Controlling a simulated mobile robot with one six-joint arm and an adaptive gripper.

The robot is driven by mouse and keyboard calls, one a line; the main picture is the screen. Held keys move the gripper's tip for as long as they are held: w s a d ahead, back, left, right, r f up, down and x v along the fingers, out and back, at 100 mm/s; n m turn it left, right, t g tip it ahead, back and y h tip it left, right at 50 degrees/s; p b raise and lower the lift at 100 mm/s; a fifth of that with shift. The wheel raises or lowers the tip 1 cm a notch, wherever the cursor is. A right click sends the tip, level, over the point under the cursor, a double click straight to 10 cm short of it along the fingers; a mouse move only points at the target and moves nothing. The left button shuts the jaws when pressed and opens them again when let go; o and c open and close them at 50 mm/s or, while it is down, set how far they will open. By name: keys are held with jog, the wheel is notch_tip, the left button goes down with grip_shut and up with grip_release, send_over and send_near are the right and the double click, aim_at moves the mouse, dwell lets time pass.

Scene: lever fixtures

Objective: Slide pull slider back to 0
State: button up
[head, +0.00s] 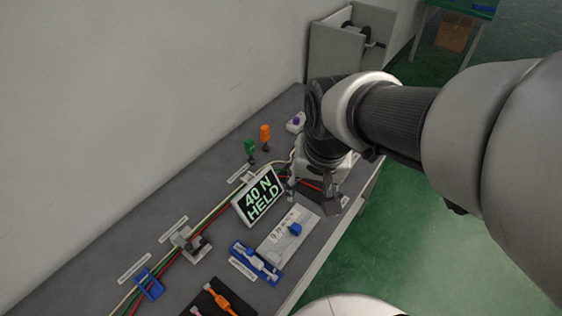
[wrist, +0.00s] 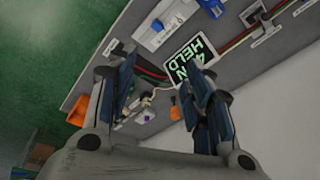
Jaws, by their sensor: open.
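A pale plate with small markings (head: 283,240) carries a blue knob (head: 295,229) and looks like the slider, though its label is too small to read. In the wrist view the blue knob (wrist: 157,25) is at the top, beyond the fingers. A tilted display (head: 259,196) behind the plate reads "40 N HELD"; it also shows in the wrist view (wrist: 190,55). My gripper (head: 322,200) is above the bench, just beyond the plate and apart from the knob. In the wrist view my gripper (wrist: 163,75) has its fingers spread with nothing between them.
A blue fixture with a white sliding part (head: 257,262) lies beside the plate. Green (head: 250,147) and orange (head: 265,133) handles stand near the wall. Red, green and white cables run along the bench (head: 100,283). A grey box (head: 345,50) stands at the far end.

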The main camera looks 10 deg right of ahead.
jog(key=w+f+m+g, duration=0.2)
jog(key=w+f+m, duration=0.1)
jog(key=w+f, duration=0.4)
jog(key=m+p, duration=0.1)
jog(key=m, duration=0.2)
send_near(296, 227)
jog(key=shift+g, duration=0.3)
jog(key=f+b, duration=0.1)
jog(key=f, duration=0.2)
jog(key=f+b, duration=0.2)
jog(key=f, duration=0.1)
jog(key=f+b, duration=0.1)
jog(key=f, duration=0.3)
jog(key=shift+w+f, duration=0.1)
jog(key=shift+w, duration=0.15)
jog(key=shift+c, duration=0.6)
